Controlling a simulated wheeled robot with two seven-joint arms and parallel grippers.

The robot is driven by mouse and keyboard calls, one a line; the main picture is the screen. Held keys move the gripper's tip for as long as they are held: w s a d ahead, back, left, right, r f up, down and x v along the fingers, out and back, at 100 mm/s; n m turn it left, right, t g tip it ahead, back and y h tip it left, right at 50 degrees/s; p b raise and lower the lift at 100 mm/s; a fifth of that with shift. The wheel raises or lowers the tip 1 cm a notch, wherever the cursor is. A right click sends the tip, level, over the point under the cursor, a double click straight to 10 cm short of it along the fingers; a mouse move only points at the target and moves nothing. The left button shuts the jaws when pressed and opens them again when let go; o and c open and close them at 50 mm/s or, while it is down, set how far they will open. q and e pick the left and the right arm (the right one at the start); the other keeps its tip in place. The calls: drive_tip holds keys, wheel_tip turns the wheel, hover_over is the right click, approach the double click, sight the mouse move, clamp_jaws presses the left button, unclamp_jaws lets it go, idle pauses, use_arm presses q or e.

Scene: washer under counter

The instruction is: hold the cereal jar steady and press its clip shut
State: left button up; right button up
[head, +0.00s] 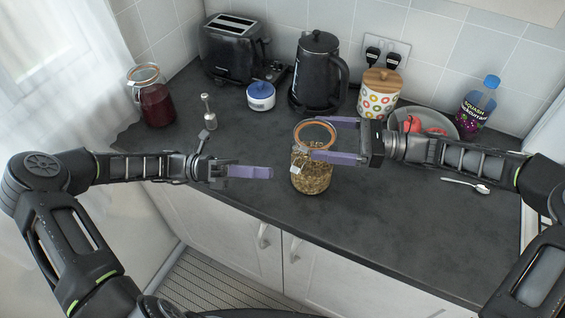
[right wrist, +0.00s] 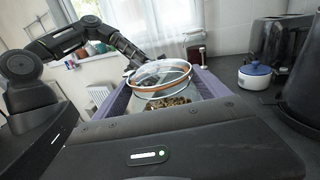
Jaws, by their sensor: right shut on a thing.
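The cereal jar (head: 312,180) is a glass jar of brown cereal with an orange-ringed glass lid (head: 316,132), standing upright on the counter. A metal clip (head: 296,166) shows on its front left side; I cannot tell whether it is fastened. My right gripper (head: 335,139) is shut on the jar near its top, one purple finger behind and one in front. In the right wrist view the lid (right wrist: 162,76) and cereal (right wrist: 165,102) show between the fingers. My left gripper (head: 262,172) is apart from the jar, to its left, its purple fingers together, pointing at it.
Behind stand a kettle (head: 317,70), toaster (head: 232,50), blue-lidded pot (head: 261,96) and patterned canister (head: 379,95). A red-filled jar (head: 155,100) is at left. A bowl (head: 443,121), squash bottle (head: 476,108) and spoon (head: 466,185) are at right. The front counter is clear.

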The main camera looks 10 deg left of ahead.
use_arm(q)
drive_tip(key=shift+s+d+r+m+g+y, duration=0.1)
drive_tip(key=shift+d+m+g+y, duration=0.15)
drive_tip(key=shift+m, duration=0.35)
drive_tip(key=shift+s+d+m+g+y, duration=0.15)
drive_tip(key=shift+m+y, duration=0.1)
drive_tip(key=shift+m, duration=0.35)
clamp_jaws()
wheel_tip(320, 180, up, 19)
drive_tip(key=s+d+n+t+y, duration=0.2)
drive_tip(key=n+y, duration=1.3)
drive_tip(key=n, duration=1)
drive_tip(key=shift+s+n+t, duration=0.4)
drive_tip(key=shift+s+t, duration=0.05)
drive_tip(key=shift+t, duration=0.25)
drive_tip(key=shift+f, duration=0.2)
